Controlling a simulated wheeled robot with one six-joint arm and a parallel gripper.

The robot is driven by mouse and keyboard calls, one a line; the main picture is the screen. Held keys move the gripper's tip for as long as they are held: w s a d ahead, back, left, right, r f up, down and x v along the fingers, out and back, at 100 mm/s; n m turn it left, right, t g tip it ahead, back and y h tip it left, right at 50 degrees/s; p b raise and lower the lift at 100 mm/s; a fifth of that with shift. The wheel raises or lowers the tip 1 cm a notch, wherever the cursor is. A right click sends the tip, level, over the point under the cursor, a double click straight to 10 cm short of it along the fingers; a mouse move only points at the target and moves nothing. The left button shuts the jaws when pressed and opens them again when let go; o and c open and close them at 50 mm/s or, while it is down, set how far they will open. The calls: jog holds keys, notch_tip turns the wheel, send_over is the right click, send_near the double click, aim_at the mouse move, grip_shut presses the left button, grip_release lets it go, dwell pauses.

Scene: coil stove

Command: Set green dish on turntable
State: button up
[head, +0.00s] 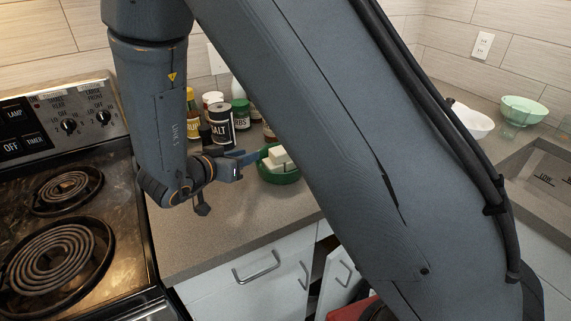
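A dark green dish (279,179) with white blocks in it stands on the counter, right of the stove, in the head view. My arm hides part of its right side. My gripper (251,157) is at the dish's left rim, its blue fingers pointing right toward it. I cannot tell whether the fingers touch or grip the rim, or how far apart they are. I cannot make out a turntable; spice jars stand close together behind the dish, and what is under them is hidden.
The dark salt can (221,127) and the green-lidded jar (240,114) stand behind my gripper. The coil stove (66,210) is at left. A white bowl (473,121) and a pale green bowl (524,109) are at far right. The front counter (215,235) is clear.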

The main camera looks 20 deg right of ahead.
jog(key=shift+p+x, duration=0.9)
jog(key=shift+x, duration=2.15)
jog(key=shift+a, duration=0.1)
grip_shut()
